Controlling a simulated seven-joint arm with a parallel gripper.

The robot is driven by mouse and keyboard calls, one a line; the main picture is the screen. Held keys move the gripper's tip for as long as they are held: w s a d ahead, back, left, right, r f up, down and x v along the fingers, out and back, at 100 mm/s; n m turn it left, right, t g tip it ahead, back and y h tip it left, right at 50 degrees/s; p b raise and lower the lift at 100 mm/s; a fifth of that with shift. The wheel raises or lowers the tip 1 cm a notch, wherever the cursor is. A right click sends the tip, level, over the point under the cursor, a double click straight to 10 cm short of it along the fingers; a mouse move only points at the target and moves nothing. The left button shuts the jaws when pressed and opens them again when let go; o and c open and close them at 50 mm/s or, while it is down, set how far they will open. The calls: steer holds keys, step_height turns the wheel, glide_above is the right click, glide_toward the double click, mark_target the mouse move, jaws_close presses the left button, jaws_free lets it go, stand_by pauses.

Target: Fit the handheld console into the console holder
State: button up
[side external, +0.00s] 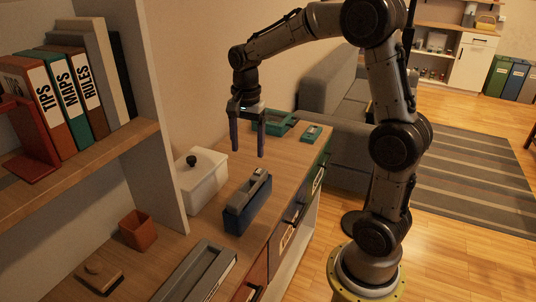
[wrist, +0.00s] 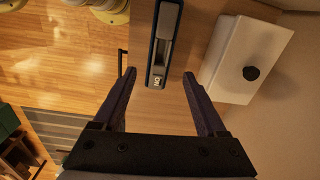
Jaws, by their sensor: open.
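A small flat teal piece with a dark inset (side external: 312,132), which looks like the handheld console, lies on the far end of the wooden cabinet top. To its left is a teal open-framed piece (side external: 288,123), which looks like the console holder. It is partly hidden behind my gripper. The two lie apart. My gripper (side external: 248,150) is open and empty, pointing down above the cabinet top, nearer the camera than both teal pieces. Neither teal piece shows clearly there.
A navy block with a grey insert (side external: 240,213) stands in front of my gripper; it also shows in the wrist view (wrist: 159,78). A white lidded box (side external: 203,182) is left of it. A grey tray (side external: 190,275) and terracotta cup (side external: 137,230) are nearer. A shelf panel rises left.

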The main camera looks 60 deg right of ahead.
steer(key=s+a+r+n+t, duration=0.2)
steer(key=s+a+n, duration=0.3)
steer(key=s+n, duration=0.3)
steer(key=s+a+r+n+t, duration=0.2)
steer(key=s+a+n, duration=0.4)
steer(key=s+n, duration=0.3)
steer(key=shift+s+r+t, duration=0.25)
steer(key=shift+s+t, duration=0.45)
steer(key=shift+s, duration=0.2)
